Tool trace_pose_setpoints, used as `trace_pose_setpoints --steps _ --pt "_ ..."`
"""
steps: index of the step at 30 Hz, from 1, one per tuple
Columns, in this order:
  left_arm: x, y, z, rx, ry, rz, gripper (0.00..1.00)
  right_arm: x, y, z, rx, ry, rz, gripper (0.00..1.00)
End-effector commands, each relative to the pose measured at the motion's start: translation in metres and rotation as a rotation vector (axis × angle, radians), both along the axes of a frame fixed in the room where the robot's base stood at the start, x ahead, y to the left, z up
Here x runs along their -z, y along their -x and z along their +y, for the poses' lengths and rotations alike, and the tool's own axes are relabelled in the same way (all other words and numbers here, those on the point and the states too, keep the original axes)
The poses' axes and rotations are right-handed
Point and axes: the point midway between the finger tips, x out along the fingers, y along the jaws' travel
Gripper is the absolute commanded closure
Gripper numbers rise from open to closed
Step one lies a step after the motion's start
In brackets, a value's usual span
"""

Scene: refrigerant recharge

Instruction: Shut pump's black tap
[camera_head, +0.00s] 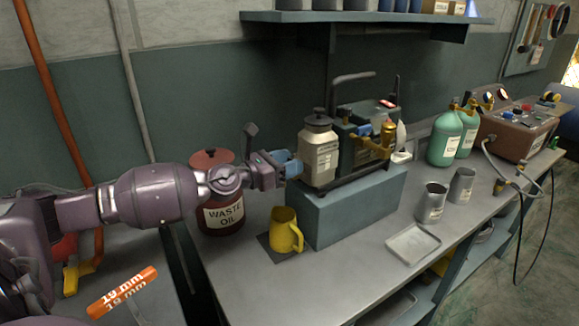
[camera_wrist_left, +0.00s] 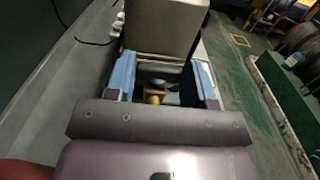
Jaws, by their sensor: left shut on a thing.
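The pump (camera_head: 365,150) stands on a blue-grey block (camera_head: 350,212) on the bench, with a pale bottle (camera_head: 319,152) at its left end. My left gripper (camera_head: 290,166) is at the left of that bottle, above the yellow jug (camera_head: 286,231). In the left wrist view its blue-padded fingers (camera_wrist_left: 161,72) are shut on the black tap (camera_wrist_left: 155,78), with a brass part (camera_wrist_left: 154,95) showing between them. The tap is mostly hidden by the gripper, and its exact angle is hard to tell. My right gripper is not in view.
A red waste oil can (camera_head: 223,215) stands close behind my left wrist. Metal cups (camera_head: 431,203), a shallow tray (camera_head: 411,244), green cylinders (camera_head: 445,138) and a brown machine (camera_head: 517,130) are to the right. The front middle bench is clear.

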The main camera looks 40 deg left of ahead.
Motion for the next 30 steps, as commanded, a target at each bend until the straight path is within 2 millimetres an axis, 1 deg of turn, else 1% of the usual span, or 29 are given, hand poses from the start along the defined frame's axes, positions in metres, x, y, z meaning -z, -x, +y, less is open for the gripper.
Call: trace_pose_setpoints --steps 4,11,12,16,17,26,30 --pt "0.0006 0.0002 -0.0002 0.004 0.0 0.002 0.75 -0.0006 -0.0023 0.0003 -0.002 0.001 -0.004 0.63" --pt "0.0002 0.0002 -0.0002 0.004 0.0 0.001 0.75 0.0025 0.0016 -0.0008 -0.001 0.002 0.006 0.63" --pt "0.0001 0.0001 -0.0003 0.004 0.0 0.001 0.48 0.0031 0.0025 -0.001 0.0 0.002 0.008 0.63" --pt "0.0 0.0001 -0.0003 0.003 0.0 0.001 0.28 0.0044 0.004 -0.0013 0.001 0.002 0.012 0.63" --pt "0.0 0.0001 -0.0003 0.003 0.0 0.001 0.26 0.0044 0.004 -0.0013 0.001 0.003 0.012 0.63" --pt "0.0001 0.0008 0.0001 0.003 0.0 0.0 0.26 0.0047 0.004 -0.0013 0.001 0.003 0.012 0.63" --pt "0.0016 0.0069 0.0028 0.002 0.0 0.002 0.26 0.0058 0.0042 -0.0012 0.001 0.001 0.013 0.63"
